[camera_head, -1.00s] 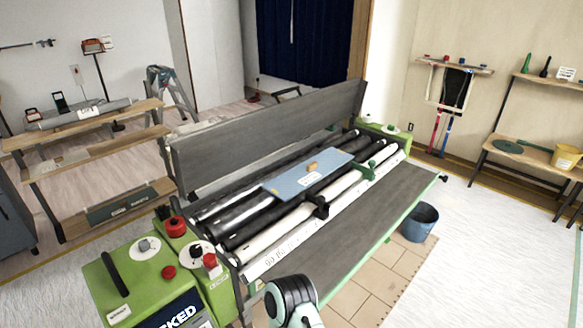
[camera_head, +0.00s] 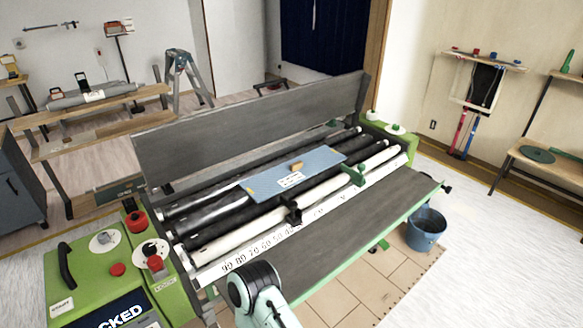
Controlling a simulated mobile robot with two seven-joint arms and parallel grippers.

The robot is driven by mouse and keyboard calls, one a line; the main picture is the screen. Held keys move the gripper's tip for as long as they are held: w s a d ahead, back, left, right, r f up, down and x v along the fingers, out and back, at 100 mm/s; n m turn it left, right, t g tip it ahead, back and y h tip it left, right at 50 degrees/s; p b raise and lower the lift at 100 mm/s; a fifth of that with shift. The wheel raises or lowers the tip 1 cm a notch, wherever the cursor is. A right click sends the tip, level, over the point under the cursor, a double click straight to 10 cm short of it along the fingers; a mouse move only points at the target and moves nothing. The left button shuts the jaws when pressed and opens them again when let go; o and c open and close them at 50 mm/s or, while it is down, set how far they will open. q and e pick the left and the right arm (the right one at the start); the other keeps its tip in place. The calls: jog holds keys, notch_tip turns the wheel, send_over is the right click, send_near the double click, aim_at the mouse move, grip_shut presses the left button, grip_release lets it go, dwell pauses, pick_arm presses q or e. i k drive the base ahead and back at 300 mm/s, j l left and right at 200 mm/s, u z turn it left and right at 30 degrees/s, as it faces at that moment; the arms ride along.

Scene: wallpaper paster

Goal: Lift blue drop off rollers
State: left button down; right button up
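The blue drop (camera_head: 268,187) is a flat, light-blue sheet lying across the rollers of the paster. A white label (camera_head: 291,180) and a small orange-brown piece (camera_head: 297,165) lie on it. The black and white rollers (camera_head: 205,212) run lengthwise beneath it, between the raised grey back board and the grey front board. One of my arms shows at the bottom centre, a dark rounded joint with a pale green link; its gripper is not visible. Neither gripper is in view, and nothing of mine touches the drop.
The green control end (camera_head: 160,285) with red knobs stands at the near left. A black clamp (camera_head: 293,212) and a green clamp (camera_head: 354,175) sit along the white roller. A blue bucket (camera_head: 426,228) stands on the floor at right. The grey front board (camera_head: 340,240) is bare.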

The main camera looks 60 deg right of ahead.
aim_at(261, 187)
jog(key=k+l+u, duration=0.15)
jog(key=k+l, duration=0.15)
jog(key=l, duration=0.15)
jog(key=k+l+u, duration=0.15)
jog(key=k+l, duration=0.15)
jog(key=l, duration=0.15)
jog(key=k+l, duration=0.65)
jog(key=l, duration=0.2)
jog(key=u, duration=0.05)
